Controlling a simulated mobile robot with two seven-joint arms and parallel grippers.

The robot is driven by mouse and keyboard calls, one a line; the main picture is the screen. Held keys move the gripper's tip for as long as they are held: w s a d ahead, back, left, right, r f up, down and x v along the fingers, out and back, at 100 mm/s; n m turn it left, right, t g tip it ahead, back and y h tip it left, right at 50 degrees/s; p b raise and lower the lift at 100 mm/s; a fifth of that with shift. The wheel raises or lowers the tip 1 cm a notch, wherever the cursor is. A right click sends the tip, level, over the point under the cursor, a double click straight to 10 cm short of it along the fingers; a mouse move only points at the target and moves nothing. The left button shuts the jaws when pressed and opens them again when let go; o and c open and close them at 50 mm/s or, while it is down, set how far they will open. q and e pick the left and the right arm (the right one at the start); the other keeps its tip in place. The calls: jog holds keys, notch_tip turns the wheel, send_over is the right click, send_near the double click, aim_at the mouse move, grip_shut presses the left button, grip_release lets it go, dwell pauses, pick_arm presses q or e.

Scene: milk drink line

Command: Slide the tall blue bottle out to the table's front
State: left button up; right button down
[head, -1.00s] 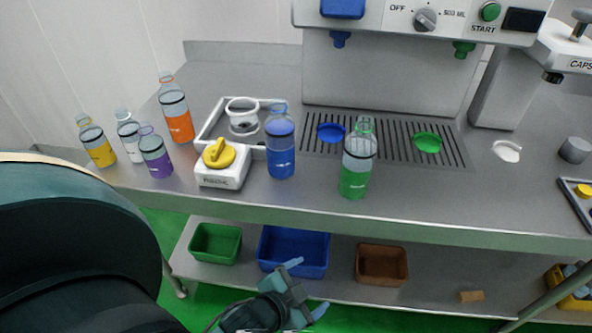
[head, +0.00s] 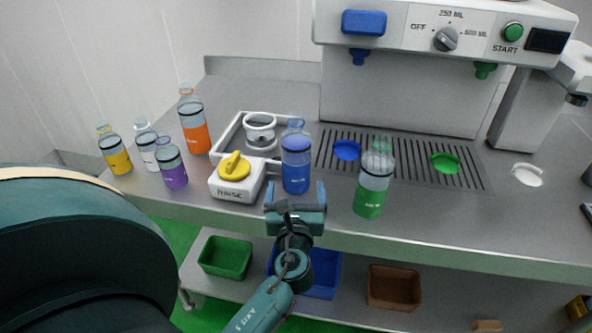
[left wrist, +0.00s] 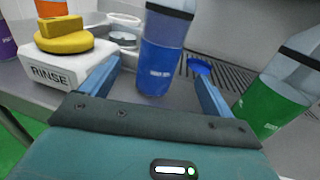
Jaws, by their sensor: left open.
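The tall blue bottle (head: 296,165) stands upright on the steel table, just right of the rinse station and in front of the drip grate. It also shows in the left wrist view (left wrist: 162,50), between and beyond the two fingers. My left gripper (head: 295,192) is open at the table's front edge, with its fingers pointing at the bottle. In the left wrist view the fingers (left wrist: 155,85) are spread wide, one toward each side of the bottle. I cannot tell whether they touch it. My right gripper is not in view.
A white rinse block (head: 237,180) with a yellow knob stands close left of the bottle. A green bottle (head: 373,184) stands to the right. Orange (head: 194,124), purple (head: 172,165) and other bottles stand further left. The dispenser (head: 415,85) is behind. The table's front edge between blue and green bottles is clear.

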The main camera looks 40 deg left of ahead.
aim_at(296, 161)
pick_arm(q)
jog(key=x, duration=1)
jog(key=shift+w+a, duration=0.25)
jog(key=shift+w, duration=0.05)
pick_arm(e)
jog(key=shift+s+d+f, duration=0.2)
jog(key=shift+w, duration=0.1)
pick_arm(q)
jog(key=c, duration=1.5)
jog(key=shift+s+d+p, duration=0.2)
jog(key=shift+s+d, duration=0.2)
jog(key=shift+d, duration=0.55)
jog(key=shift+s+d+p, duration=0.15)
jog(key=shift+s+d, duration=0.2)
jog(key=shift+d, duration=0.6)
jog(key=shift+s+d+p, duration=0.2)
jog(key=shift+s+d, duration=0.2)
jog(key=shift+d, duration=0.5)
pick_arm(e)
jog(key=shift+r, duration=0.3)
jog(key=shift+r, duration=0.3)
